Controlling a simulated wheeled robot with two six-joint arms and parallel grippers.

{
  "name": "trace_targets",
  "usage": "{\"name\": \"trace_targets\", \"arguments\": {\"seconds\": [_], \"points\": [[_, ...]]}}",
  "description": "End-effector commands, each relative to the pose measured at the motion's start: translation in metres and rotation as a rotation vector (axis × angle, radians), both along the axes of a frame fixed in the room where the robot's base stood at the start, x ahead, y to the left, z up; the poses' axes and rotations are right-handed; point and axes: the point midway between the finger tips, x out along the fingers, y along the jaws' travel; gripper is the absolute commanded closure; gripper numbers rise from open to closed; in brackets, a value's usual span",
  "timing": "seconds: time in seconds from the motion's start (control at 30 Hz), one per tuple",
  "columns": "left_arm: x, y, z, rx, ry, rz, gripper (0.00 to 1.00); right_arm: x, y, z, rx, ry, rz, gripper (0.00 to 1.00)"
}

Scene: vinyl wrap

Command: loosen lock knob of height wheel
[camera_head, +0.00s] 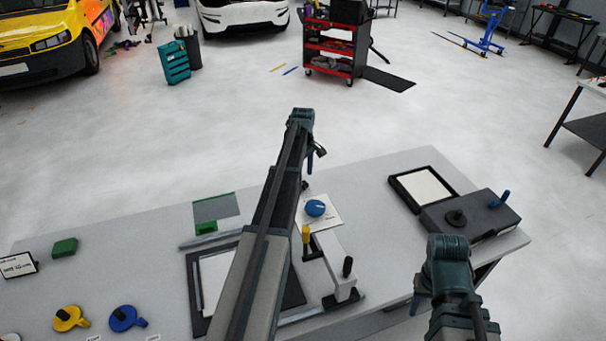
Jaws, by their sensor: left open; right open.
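A blue round knob (315,208) sits on a pale plate near the middle of the table. A yellow upright knob (306,234) and a black upright knob (347,266) stand on the light-coloured device in front of it. I cannot tell which part is the height wheel or its lock knob. My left arm crosses this area and hides part of the device. My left gripper (310,161) is open and empty, beyond the blue knob in the picture. My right gripper (417,301) is open and empty by the table's front edge, right of the black knob.
A dark box (472,215) with a black knob and blue handle stands at the table's right, beside a black-framed tray (424,189). Yellow (70,318) and blue (126,318) handled discs lie at the left front. A green block (64,247) lies farther back.

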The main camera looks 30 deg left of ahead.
Motion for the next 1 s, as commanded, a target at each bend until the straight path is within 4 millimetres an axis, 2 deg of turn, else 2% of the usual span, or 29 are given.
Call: {"name": "trace_targets", "arguments": {"seconds": [0.03, 0.1, 0.6, 0.73, 1.0], "points": [[0.0, 0.0, 0.015, 0.0, 0.0, 0.0, 0.22, 0.0, 0.0, 0.015, 0.0, 0.001, 0.001, 0.5], [0.0, 0.0, 0.026, 0.0, 0.0, 0.0, 0.22, 0.0, 0.0, 0.027, 0.0, 0.001, 0.002, 0.5], [0.0, 0.0, 0.098, 0.0, 0.0, 0.0, 0.22, -0.001, 0.0, 0.098, 0.001, 0.002, -0.023, 0.5], [0.0, 0.0, 0.105, 0.0, 0.0, 0.001, 0.22, -0.001, 0.001, 0.105, 0.002, 0.002, -0.03, 0.5], [0.0, 0.0, 0.104, 0.0, 0.0, 0.001, 0.22, -0.001, 0.0, 0.104, 0.002, 0.002, -0.031, 0.5]]}}
